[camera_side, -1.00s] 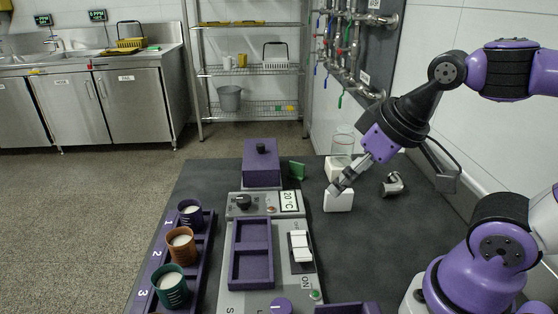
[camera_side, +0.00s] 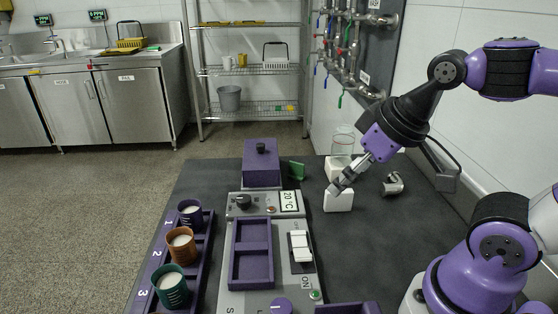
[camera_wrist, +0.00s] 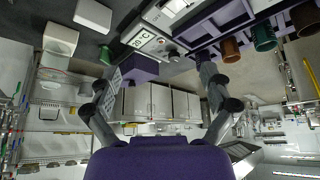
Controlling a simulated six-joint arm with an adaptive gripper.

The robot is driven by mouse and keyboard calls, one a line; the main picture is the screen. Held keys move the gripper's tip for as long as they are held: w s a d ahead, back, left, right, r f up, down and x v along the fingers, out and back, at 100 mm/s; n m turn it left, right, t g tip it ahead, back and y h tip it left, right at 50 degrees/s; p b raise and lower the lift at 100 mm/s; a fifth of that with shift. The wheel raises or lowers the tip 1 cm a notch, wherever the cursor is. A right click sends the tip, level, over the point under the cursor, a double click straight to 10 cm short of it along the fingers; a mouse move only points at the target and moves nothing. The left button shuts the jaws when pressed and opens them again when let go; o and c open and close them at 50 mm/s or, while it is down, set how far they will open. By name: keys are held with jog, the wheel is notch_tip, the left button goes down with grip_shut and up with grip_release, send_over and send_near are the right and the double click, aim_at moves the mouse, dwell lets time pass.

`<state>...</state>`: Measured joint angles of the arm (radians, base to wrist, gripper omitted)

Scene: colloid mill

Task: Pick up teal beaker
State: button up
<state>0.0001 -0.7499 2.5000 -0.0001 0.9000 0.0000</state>
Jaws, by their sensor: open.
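In the wrist view the teal beaker (camera_wrist: 264,36) is at the upper right.
An orange beaker (camera_side: 181,246) and a purple beaker (camera_side: 190,213) share the rack. The grey machine (camera_side: 240,291) with a purple tray (camera_side: 251,253) lies between the rack and my gripper.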

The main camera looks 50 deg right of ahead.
jog(key=w+a+r+n+g+y, duration=0.15)
jog(key=w+a+r+n, duration=0.25)
jog(key=w+a+n, duration=0.5)
jog(key=n+g+h, duration=0.1)
jog(key=n+g, duration=0.3)
jog(key=n, duration=2.1)
send_over(169, 281)
jog(key=s+d, duration=0.1)
jog(key=s, duration=0.1)
notch_tip(169, 281, down, 8)
jog(key=f, duration=0.1)
jog(key=shift+n, duration=0.6)
jog(key=f, duration=0.2)
jog(key=a+f, duration=0.1)
jog(key=f, duration=0.7)
jog(key=shift+w+a+f, duration=0.1)
jog(key=shift+a+f, duration=0.15)
jog(key=shift+f, duration=0.05)
jog(key=c, duration=1.3)
